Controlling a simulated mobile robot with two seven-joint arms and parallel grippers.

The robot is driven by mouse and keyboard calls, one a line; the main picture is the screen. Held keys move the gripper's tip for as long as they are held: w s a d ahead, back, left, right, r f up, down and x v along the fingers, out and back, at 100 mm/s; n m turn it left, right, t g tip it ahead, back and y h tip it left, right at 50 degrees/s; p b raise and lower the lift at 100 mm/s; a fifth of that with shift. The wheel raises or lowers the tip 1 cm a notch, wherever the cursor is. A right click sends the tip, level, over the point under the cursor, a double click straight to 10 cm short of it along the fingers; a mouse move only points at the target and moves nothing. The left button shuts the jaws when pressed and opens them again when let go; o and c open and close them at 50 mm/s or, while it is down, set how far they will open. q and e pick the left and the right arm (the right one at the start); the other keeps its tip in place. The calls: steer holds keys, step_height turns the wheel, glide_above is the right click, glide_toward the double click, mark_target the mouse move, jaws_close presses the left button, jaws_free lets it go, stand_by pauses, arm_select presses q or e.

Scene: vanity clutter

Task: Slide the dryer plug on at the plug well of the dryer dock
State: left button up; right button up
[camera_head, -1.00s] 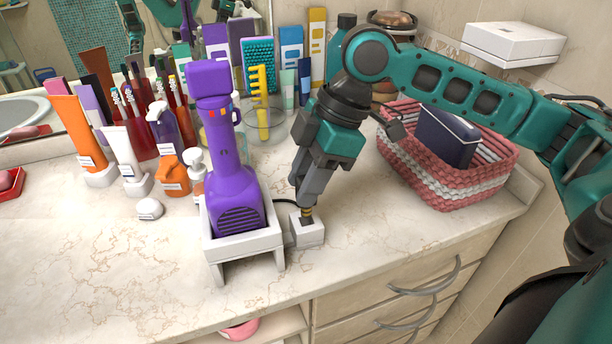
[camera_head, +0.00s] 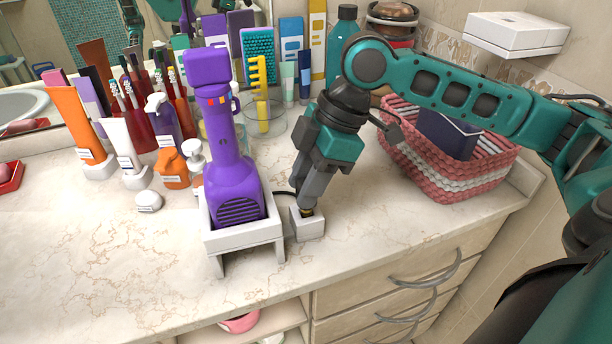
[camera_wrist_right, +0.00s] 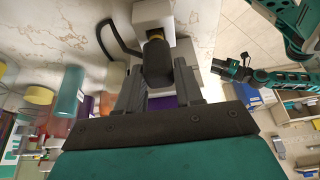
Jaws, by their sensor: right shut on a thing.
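My right gripper (camera_head: 305,201) points down and is shut on the dryer plug. In the right wrist view the plug (camera_wrist_right: 157,62) is a dark cylinder with a yellowish end between the fingers. Its end is at the white plug well (camera_head: 307,226), a small block to the right of the dryer dock (camera_head: 240,238). The fingers hide most of the plug in the head view, and I cannot tell how deep it sits. The purple dryer (camera_head: 231,185) stands upright in the dock. In the right wrist view another teal arm's gripper (camera_wrist_right: 224,70) shows small; its jaws are unclear.
A dark cord (camera_wrist_right: 116,38) loops beside the well. A pink-and-white basket (camera_head: 445,165) with a navy box stands to the right. A glass cup (camera_head: 274,127) with a yellow comb, bottles and tubes stand behind and left. The front left counter is clear.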

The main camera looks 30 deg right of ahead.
steer(key=shift+f, duration=1)
steer(key=o, duration=1.2)
steer(key=shift+c, duration=0.2)
steer(key=shift+r, duration=0.1)
steer(key=v, duration=1.3)
steer(key=shift+p, duration=0.35)
